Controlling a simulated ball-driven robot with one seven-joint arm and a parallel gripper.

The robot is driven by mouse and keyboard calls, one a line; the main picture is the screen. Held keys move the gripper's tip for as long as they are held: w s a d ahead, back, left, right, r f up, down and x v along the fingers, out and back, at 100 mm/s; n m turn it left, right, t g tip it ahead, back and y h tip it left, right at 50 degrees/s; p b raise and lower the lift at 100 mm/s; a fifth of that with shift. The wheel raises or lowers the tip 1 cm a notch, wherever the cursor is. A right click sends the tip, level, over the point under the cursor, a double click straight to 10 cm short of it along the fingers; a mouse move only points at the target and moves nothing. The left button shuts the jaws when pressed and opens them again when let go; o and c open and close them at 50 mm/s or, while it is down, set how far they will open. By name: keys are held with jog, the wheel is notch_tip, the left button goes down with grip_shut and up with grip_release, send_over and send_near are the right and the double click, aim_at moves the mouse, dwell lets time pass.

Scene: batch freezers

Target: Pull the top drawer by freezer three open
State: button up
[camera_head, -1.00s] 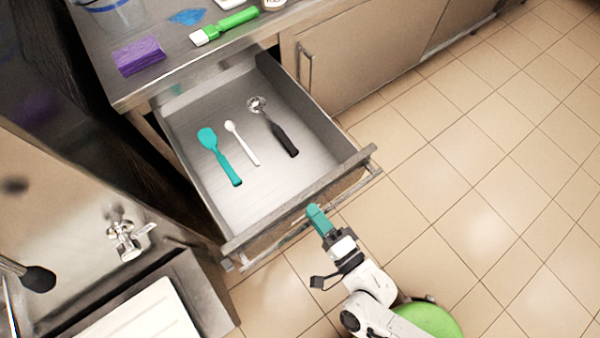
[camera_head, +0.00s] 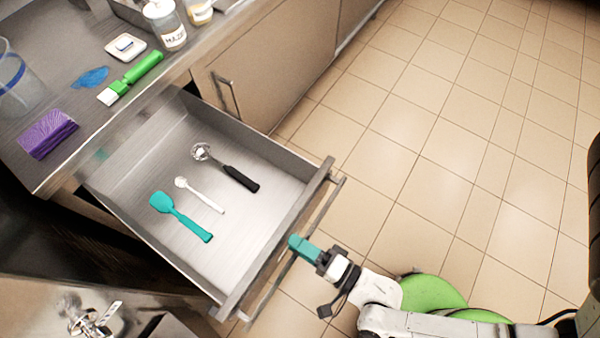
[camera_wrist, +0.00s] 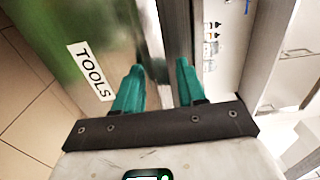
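The top drawer (camera_head: 131,243) is a steel drawer pulled well out from under the counter. A bar handle (camera_head: 331,203) runs along its front. My gripper (camera_head: 303,247), with teal fingers, is at the middle of this handle. In the wrist view my gripper (camera_wrist: 160,82) has its fingers a little apart, on both sides of a metal bar, and appears shut on it; the exact contact is hard to see. The drawer front carries a "TOOLS" label (camera_wrist: 90,71). Inside the drawer lie a teal spatula (camera_head: 180,216), a white spoon (camera_head: 200,195) and a black-handled scoop (camera_head: 236,176).
The counter above holds a purple sponge (camera_head: 47,134), a green brush (camera_head: 135,76), a blue cloth (camera_head: 90,78) and bottles (camera_head: 165,25). A metal tap (camera_head: 90,318) stands at lower left. Tiled floor (camera_head: 440,140) is clear to the right.

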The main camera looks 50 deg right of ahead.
jog(key=shift+o, duration=0.5)
jog(key=shift+s, duration=0.1)
jog(key=s+b, duration=0.2)
jog(key=s, duration=0.8)
jog(key=shift+s+d, duration=0.3)
jog(key=shift+d, duration=0.1)
jog(key=shift+s, duration=0.1)
